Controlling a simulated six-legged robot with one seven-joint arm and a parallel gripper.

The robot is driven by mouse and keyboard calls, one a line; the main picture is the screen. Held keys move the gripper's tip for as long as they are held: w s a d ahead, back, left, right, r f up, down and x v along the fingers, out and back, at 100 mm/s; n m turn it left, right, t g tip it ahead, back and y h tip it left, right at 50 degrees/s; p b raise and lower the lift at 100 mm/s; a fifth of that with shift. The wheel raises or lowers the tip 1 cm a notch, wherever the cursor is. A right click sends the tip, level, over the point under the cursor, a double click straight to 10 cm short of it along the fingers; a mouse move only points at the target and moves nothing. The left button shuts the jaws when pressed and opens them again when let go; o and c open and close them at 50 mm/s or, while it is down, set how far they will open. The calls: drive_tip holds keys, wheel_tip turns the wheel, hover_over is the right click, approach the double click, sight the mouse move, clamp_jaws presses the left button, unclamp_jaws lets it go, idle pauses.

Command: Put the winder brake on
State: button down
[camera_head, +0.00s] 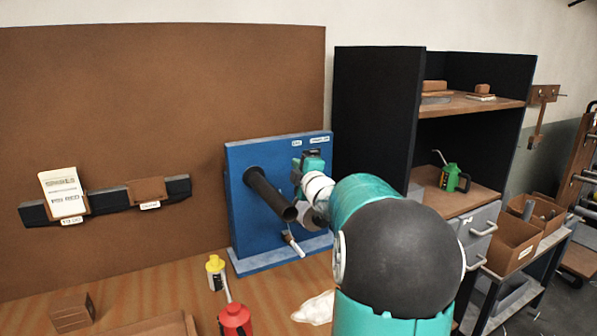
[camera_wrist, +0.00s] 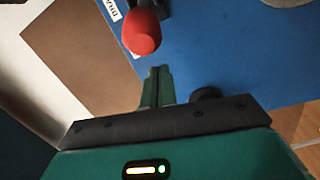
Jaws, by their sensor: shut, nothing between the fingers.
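The winder is a blue upright panel (camera_head: 250,150) on a blue base, with a thick black shaft (camera_head: 268,192) sticking out of it. Small white labels sit at its top edge. A short lever with a pale grip (camera_head: 293,243) hangs low on the panel. In the wrist view a red knob (camera_wrist: 141,32) on a dark stem stands against the blue panel, beside a partly visible white label. My gripper (camera_wrist: 157,72) is shut and empty, its fingertips just below the red knob in the picture, apparently apart from it. In the head view my arm hides the fingertips and the red knob.
A yellow-topped bottle (camera_head: 215,270), a red bottle (camera_head: 235,321) and a white cloth (camera_head: 315,308) are on the wooden bench. A black shelf unit (camera_head: 375,120) stands right of the panel, holding a green oil can (camera_head: 452,178). A dark round part (camera_wrist: 206,93) is right of my fingers.

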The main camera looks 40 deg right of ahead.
drive_tip(key=shift+s+d+f, duration=0.15)
drive_tip(key=shift+s+d, duration=0.75)
drive_tip(key=shift+s, duration=0.15)
drive_tip(key=shift+w, duration=0.1)
drive_tip(key=shift+s+d+y, duration=0.2)
drive_tip(key=shift+s+y, duration=0.05)
drive_tip(key=shift+y, duration=0.05)
